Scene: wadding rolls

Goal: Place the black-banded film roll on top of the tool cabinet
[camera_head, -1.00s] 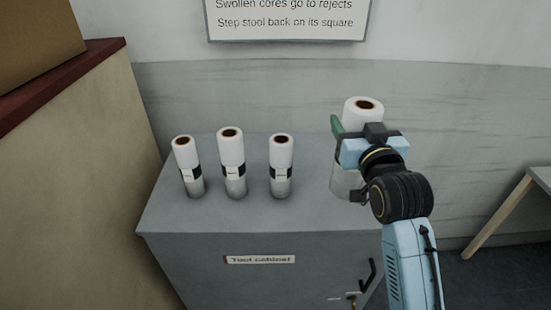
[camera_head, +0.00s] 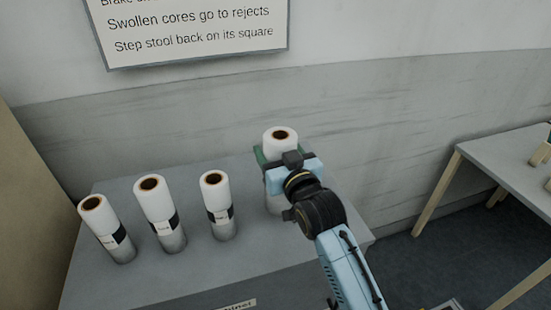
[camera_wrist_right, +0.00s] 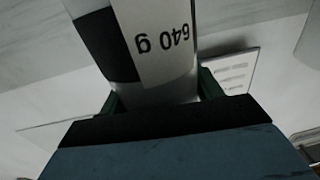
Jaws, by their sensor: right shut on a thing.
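A white film roll (camera_head: 281,143) with a brown core stands upright over the right part of the grey tool cabinet top (camera_head: 190,282). My right gripper (camera_head: 272,160) is shut around it, its green fingers at the roll's sides. The gripper hides much of the roll in the head view, so I cannot tell whether its base touches the cabinet. In the right wrist view the held roll (camera_wrist_right: 178,75) shows a black band and a label reading "640 g", upside down. My left gripper is not in view.
Three similar black-banded rolls stand on the cabinet: left (camera_head: 94,212), middle (camera_head: 151,192) and right (camera_head: 214,188). A wall sign (camera_head: 190,30) hangs behind. A light table (camera_head: 500,160) stands at the right, with dark floor between it and the cabinet.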

